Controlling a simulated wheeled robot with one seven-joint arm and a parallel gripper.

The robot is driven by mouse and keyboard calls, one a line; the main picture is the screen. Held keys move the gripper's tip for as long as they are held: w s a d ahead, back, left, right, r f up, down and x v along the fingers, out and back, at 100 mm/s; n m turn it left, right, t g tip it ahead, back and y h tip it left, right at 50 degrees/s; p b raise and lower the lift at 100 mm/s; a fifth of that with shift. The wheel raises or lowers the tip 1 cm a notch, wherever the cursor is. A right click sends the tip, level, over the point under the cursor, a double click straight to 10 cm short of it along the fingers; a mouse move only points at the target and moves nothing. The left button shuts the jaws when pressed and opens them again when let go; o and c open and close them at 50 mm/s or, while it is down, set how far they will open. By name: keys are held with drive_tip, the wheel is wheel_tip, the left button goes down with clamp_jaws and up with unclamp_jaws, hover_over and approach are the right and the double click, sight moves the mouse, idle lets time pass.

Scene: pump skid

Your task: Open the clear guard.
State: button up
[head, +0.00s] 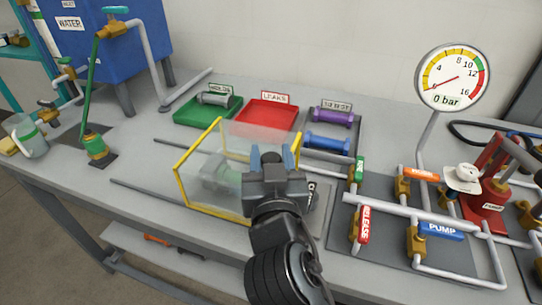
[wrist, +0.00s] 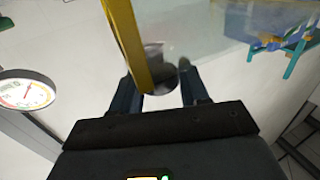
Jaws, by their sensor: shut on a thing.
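The clear guard (head: 181,190) is a see-through box with yellow edges on the bench, in the middle of the head view. A greenish-grey part shows dimly through its panels. My gripper (head: 272,158) is at the guard's right side, and my arm hides part of that side. In the wrist view, a yellow edge of the guard (wrist: 127,45) runs down to my gripper (wrist: 162,90). A dark round knob (wrist: 158,78) sits between the two fingers, beside that edge, and the fingers are shut on it. I cannot tell how far the guard is tilted.
A green tray (head: 183,117) and a red tray (head: 262,112) lie behind the guard. A blue roller part (head: 327,142) lies behind and to the right. Pipes with a red release handle (head: 364,225) and a blue pump handle (head: 441,231) stand right. The gauge (head: 452,78) reads 0 bar.

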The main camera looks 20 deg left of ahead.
clamp_jaws()
drive_tip(key=shift+a+f+b, duration=0.1)
drive_tip(key=shift+a+b, duration=0.4)
drive_tip(key=a+b, duration=1.3)
drive_tip(key=a, duration=0.8)
drive_tip(key=shift+w+b, duration=0.4)
drive_tip(key=shift+w, duration=0.05)
drive_tip(key=o, duration=1)
unclamp_jaws()
drive_tip(key=shift+o, duration=0.6)
